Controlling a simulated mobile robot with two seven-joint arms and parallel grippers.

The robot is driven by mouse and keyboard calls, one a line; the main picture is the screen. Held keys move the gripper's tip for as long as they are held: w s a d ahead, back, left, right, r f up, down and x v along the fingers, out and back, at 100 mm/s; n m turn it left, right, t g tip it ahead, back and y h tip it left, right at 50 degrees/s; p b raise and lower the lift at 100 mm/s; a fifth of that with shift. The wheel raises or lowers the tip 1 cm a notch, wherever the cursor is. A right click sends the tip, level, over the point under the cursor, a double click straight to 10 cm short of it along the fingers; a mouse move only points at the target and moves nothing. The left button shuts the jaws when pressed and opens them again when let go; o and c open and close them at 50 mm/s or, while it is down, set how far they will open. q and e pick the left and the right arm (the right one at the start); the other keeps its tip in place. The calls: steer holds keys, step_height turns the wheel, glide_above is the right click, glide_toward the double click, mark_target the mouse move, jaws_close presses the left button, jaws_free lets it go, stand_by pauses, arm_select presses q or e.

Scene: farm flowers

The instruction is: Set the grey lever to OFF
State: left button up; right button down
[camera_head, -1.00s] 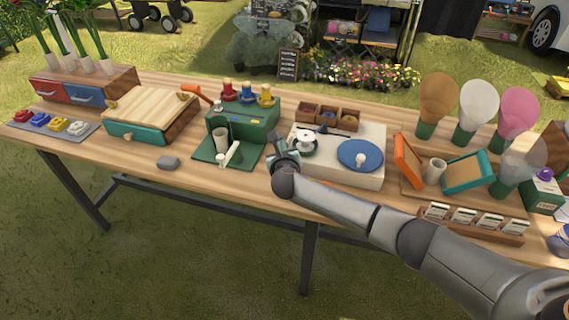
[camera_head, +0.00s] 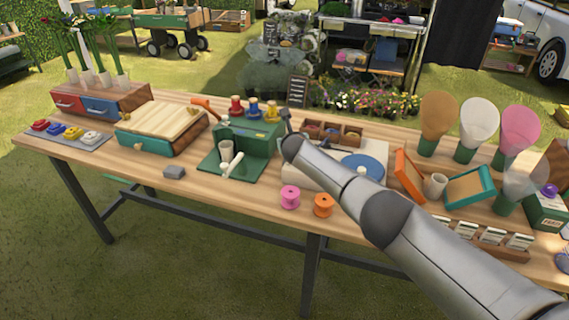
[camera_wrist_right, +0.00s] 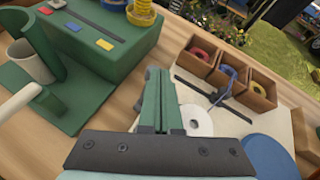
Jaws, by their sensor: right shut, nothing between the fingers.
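A small grey-blue lever-like piece (camera_wrist_right: 222,90) stands at a dark slot in the cream board (camera_wrist_right: 285,125), in the right wrist view. I take it for the grey lever; no OFF mark is readable. My right gripper (camera_head: 286,114) is between the green machine (camera_head: 245,138) and the board. In the wrist view its green fingers (camera_wrist_right: 158,92) are shut and empty, left of the lever and apart from it. A white disc (camera_wrist_right: 199,122) is partly behind the fingers. My left gripper is out of view.
Small wooden boxes (camera_head: 330,132) stand behind the board, and a blue disc (camera_head: 364,163) lies on it. A pink spool (camera_head: 290,197) and an orange spool (camera_head: 323,205) stand at the table's front edge. A wooden-topped box (camera_head: 160,125) is left of the machine.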

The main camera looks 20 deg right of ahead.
steer(key=shift+w+d, duration=0.2)
steer(key=shift+w, duration=0.1)
steer(key=shift+w+d+f, duration=0.1)
steer(key=shift+w, duration=0.1)
steer(key=shift+s+r, duration=0.2)
steer(key=shift+r, duration=0.1)
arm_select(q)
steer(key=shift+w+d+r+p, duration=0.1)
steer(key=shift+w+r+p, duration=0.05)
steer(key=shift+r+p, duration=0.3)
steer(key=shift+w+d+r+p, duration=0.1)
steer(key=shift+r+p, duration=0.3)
arm_select(e)
steer(key=shift+r, duration=0.65)
steer(key=shift+s+r+p, duration=0.2)
steer(key=shift+p, duration=0.35)
arm_select(q)
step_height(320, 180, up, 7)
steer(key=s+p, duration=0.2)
steer(key=p, duration=0.3)
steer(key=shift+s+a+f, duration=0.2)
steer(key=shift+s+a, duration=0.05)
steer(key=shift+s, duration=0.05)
arm_select(e)
steer(key=s+d+r, duration=0.1)
steer(key=s+r, duration=0.5)
steer(key=r, duration=0.4)
steer(key=shift+d+r, duration=0.25)
steer(key=shift+r, duration=0.15)
